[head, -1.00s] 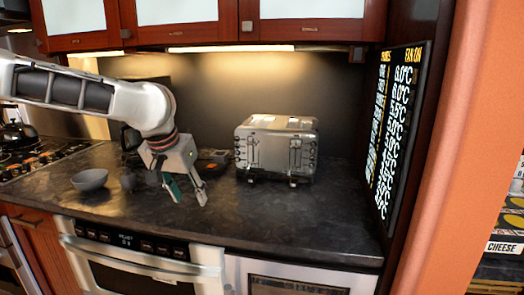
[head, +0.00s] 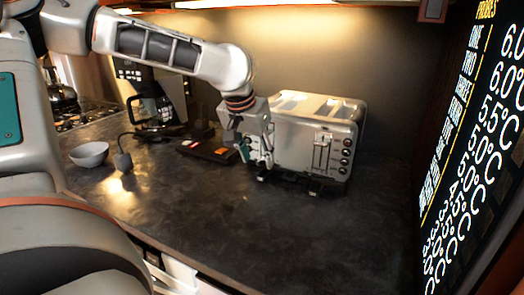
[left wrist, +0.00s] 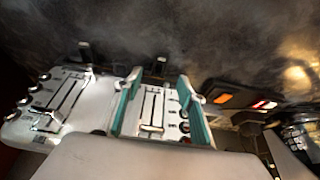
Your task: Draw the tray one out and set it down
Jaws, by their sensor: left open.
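A silver toaster (head: 318,140) with levers and round knobs stands on the dark counter. Dark tabs (head: 313,188) stick out at the foot of its front; they also show in the left wrist view (left wrist: 160,66). I cannot tell whether they belong to a tray, and no separate tray shows clearly. My left gripper (head: 257,152) is open and empty, just in front of the toaster's left part. In the left wrist view its teal-padded fingers (left wrist: 163,98) stand apart with the toaster's front (left wrist: 150,112) beyond them. Contact cannot be told. My right gripper is not in view.
A dark scale-like device (head: 208,151) lies left of the toaster. A grey bowl (head: 89,154), a coffee maker (head: 158,105) and a stove (head: 85,115) are farther left. The counter (head: 270,225) in front is clear. A lettered board (head: 475,150) stands at the right.

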